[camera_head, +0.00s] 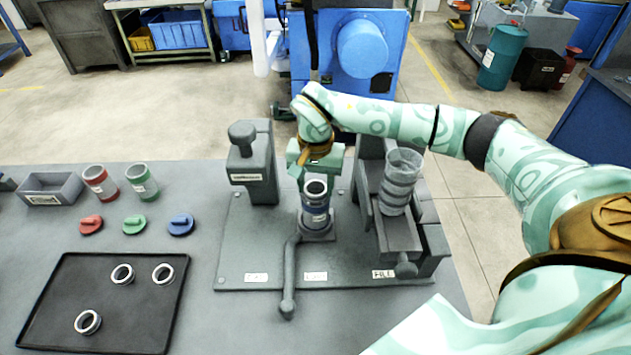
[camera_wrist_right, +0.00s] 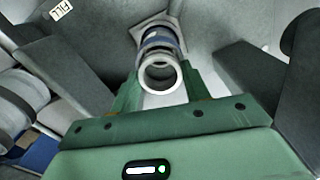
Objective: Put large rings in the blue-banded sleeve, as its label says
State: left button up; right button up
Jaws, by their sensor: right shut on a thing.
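The blue-banded sleeve (camera_head: 316,209) stands upright in the middle fixture of the grey station, and its blue band also shows in the right wrist view (camera_wrist_right: 157,41). My right gripper (camera_head: 314,172) is above it and shut on a metal ring (camera_wrist_right: 160,76). In the head view the ring (camera_head: 316,187) is at the sleeve's mouth; I cannot tell if it has entered. Three rings lie on the black tray (camera_head: 62,322): a left one (camera_head: 122,274), a right one (camera_head: 163,273) and a front one (camera_head: 87,322). My left gripper is not in view.
A red-banded sleeve (camera_head: 100,182) and a green-banded sleeve (camera_head: 142,181) stand at the left beside a grey bin (camera_head: 50,190). Red (camera_head: 91,225), green (camera_head: 134,225) and blue (camera_head: 181,224) caps lie before them. A clear holder (camera_head: 400,180) with stacked rings stands right of my gripper.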

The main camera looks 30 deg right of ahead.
jog(key=shift+r+p, duration=0.1)
jog(key=shift+p, duration=0.25)
jog(key=shift+p, duration=0.55)
dwell(1.4)
jog(key=o, duration=1.7)
jog(key=shift+f, duration=0.2)
jog(key=shift+r, duration=0.1)
notch_tip(320, 180, up, 7)
jog(key=p, duration=0.6)
jog(key=shift+p, duration=0.3)
